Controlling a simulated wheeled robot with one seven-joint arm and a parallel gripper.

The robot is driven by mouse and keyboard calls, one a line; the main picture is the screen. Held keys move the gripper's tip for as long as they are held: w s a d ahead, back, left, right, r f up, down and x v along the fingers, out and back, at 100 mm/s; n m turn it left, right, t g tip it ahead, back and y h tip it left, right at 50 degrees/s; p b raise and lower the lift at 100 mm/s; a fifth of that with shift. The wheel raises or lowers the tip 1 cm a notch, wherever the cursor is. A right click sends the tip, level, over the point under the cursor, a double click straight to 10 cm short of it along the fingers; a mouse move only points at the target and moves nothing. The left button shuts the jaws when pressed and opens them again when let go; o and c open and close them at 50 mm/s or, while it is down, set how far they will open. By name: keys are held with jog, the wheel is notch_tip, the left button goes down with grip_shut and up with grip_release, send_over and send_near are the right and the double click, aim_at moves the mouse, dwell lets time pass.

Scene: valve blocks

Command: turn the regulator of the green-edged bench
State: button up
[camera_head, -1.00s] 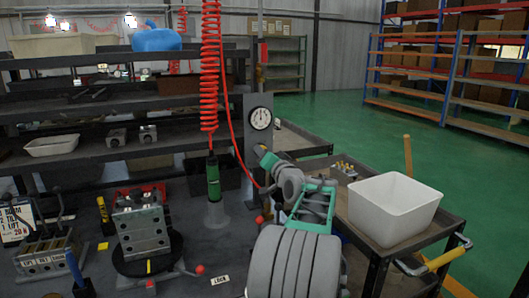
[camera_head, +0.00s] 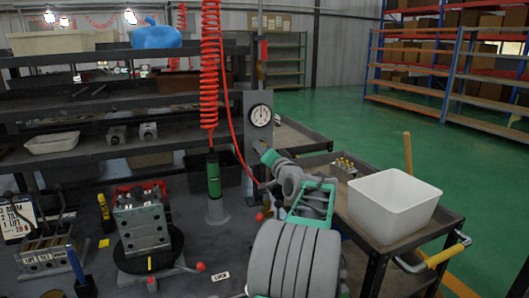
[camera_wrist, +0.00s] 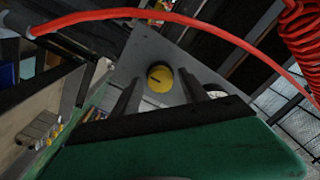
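The regulator shows in the wrist view as a round yellow knob (camera_wrist: 160,79) with a dark mark, on a grey upright plate (camera_wrist: 150,50). My gripper (camera_wrist: 159,90) is open, with one dark finger on each side of the knob in the picture. I see a gap at each side and cannot tell how deep the fingers reach. In the head view my gripper (camera_head: 266,154) is close to the plate, below the round white gauge (camera_head: 260,116). The knob is mostly hidden there by my gripper. The gauge is partly hidden by a finger in the wrist view.
A red coiled hose (camera_head: 210,70) hangs left of the plate above a green-handled tool (camera_head: 213,178). A red hose (camera_wrist: 170,16) crosses above the knob in the wrist view. A valve block (camera_head: 141,222) stands on the bench at left. A white bin (camera_head: 390,208) sits on a cart at right.

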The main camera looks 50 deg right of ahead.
jog(key=v, duration=0.8)
dwell(0.4)
